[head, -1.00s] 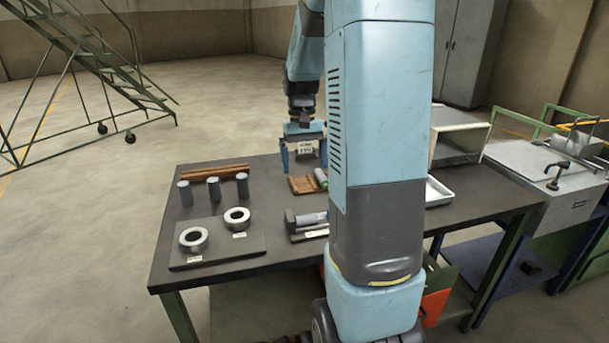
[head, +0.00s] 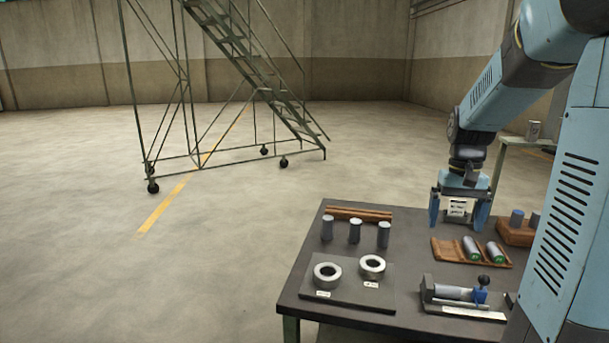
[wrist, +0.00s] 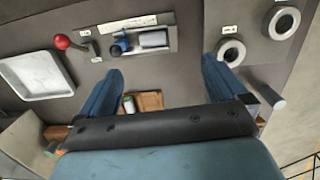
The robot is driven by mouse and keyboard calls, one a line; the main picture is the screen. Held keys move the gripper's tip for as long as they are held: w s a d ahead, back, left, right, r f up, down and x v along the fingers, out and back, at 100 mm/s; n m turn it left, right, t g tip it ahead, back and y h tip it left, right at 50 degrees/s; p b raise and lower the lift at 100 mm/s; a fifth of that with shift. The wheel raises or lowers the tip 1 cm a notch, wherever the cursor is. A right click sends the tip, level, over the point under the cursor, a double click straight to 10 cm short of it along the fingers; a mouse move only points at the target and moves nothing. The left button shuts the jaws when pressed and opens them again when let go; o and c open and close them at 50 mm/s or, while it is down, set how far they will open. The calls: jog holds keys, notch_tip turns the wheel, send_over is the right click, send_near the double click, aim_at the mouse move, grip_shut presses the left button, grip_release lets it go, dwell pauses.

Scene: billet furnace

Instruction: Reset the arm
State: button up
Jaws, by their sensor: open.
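My gripper (head: 458,222) hangs over the back part of the dark worktable (head: 410,252), fingers pointing down. It is open, with nothing between its fingers. In the head view it is just behind the wooden cradle (head: 446,250), which holds two grey billets (head: 470,247) with green ends. In the wrist view the two blue fingers are spread wide, and the cradle (wrist: 152,101) shows partly between them with one billet visible. My own arm hides the right part of the table in the head view.
Three grey cylinders (head: 355,231) stand before wooden strips (head: 358,213). A plate (head: 345,295) bears two metal rings. A clamp fixture (head: 455,305) is at the front. The wrist view shows a white tray (wrist: 38,75) and red knob (wrist: 62,42). Rolling stairs (head: 250,90) stand on open floor.

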jog(key=s+a+r+n+t, duration=0.1)
jog(key=s+a+r+t, duration=0.2)
jog(key=s+a, duration=0.3)
jog(key=s+a+r+n+t, duration=0.1)
jog(key=s+a+r+t, duration=0.2)
jog(key=s+a, duration=0.3)
jog(key=s+r, duration=0.1)
jog(key=s, duration=0.4)
jog(key=shift+a+r+n+t, duration=0.2)
jog(key=shift+a+n+t, duration=0.1)
jog(key=shift+a+n, duration=0.1)
